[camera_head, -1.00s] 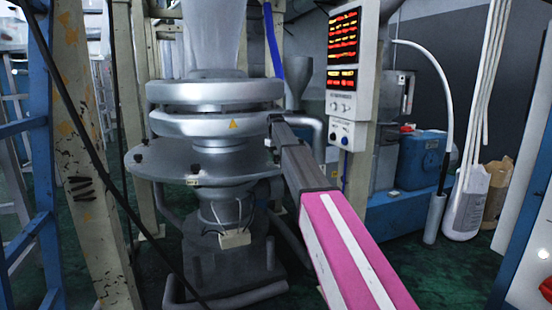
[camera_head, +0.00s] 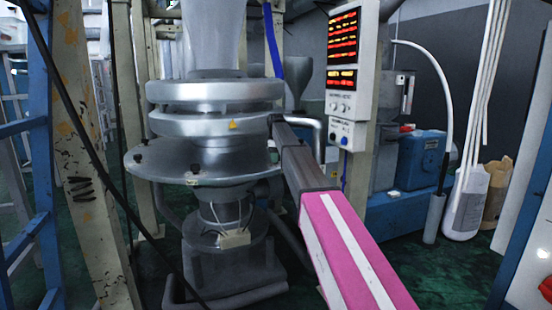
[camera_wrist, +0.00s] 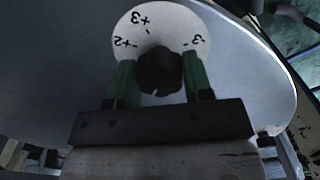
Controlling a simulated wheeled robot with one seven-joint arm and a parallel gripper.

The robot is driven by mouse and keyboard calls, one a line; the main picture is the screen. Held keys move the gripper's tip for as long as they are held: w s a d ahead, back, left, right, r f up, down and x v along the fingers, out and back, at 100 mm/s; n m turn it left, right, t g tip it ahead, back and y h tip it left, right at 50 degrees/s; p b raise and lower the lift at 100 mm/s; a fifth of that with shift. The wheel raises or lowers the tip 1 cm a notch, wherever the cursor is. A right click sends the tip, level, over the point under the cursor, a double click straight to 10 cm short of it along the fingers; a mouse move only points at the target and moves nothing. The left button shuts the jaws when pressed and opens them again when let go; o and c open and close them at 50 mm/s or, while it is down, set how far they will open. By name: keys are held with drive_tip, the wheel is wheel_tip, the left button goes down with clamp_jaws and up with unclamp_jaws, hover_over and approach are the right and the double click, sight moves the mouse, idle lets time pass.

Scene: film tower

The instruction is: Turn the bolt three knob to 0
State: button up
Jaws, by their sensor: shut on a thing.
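In the wrist view a dark round knob (camera_wrist: 160,72) sits at the middle of a white dial (camera_wrist: 148,22). The dial carries the marks +2, +3 and -3; its lower part is hidden by my gripper. A short white line on the knob points toward the bottom of the picture. My gripper (camera_wrist: 158,78) has its two green fingers on either side of the knob and is shut on it. In the head view my arm reaches to the right side of the silver rings (camera_head: 215,92); the held knob and fingertips are hidden there.
A flat round metal plate (camera_head: 160,168) with small dark knobs (camera_head: 195,169) lies below the rings. A control panel (camera_head: 343,62) stands to the right. A blue ladder (camera_head: 40,190) and a scuffed cream post (camera_head: 88,170) stand at the left.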

drive_tip(key=shift+n, duration=0.4)
drive_tip(key=o, duration=0.9)
wheel_tip(320, 180, up, 11)
drive_tip(key=shift+s+f, duration=0.1)
drive_tip(key=shift+s, duration=0.05)
drive_tip(key=shift+s, duration=0.1)
